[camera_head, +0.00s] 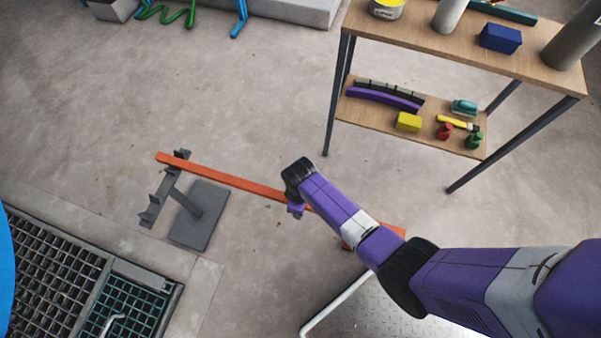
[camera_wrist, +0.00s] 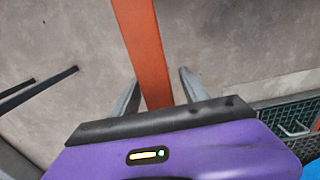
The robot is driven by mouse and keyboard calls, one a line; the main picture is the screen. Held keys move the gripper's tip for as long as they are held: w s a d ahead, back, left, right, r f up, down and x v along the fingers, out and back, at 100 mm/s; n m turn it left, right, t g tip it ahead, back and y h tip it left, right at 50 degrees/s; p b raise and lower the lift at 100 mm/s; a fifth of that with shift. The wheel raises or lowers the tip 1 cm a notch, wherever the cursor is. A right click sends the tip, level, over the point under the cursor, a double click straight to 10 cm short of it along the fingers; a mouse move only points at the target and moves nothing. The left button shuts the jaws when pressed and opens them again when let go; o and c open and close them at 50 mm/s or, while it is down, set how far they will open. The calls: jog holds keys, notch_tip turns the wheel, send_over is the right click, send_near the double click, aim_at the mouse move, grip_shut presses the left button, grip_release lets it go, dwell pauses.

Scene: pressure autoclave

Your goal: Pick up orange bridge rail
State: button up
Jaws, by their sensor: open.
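The orange bridge rail (camera_head: 230,180) is a long flat bar. Its left end rests on a grey notched stand (camera_head: 203,212), and its right end shows past my arm near the metal plate. My gripper (camera_head: 296,209) is over the rail's middle, and my arm hides part of the rail there. In the wrist view the rail (camera_wrist: 140,40) runs up and away between the two spread fingers of my gripper (camera_wrist: 159,76). The gripper is open, and I see no finger touching the rail. The depth between fingers and rail is hard to tell.
A two-level wooden table (camera_head: 450,45) with a purple curved piece (camera_head: 384,98), a yellow block (camera_head: 409,122) and tools stands at the upper right. Floor grates (camera_head: 45,270) lie at the lower left. A pale bar (camera_head: 335,303) is below the arm. Open floor lies behind the rail.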

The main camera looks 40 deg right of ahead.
grip_shut()
dwell(1.3)
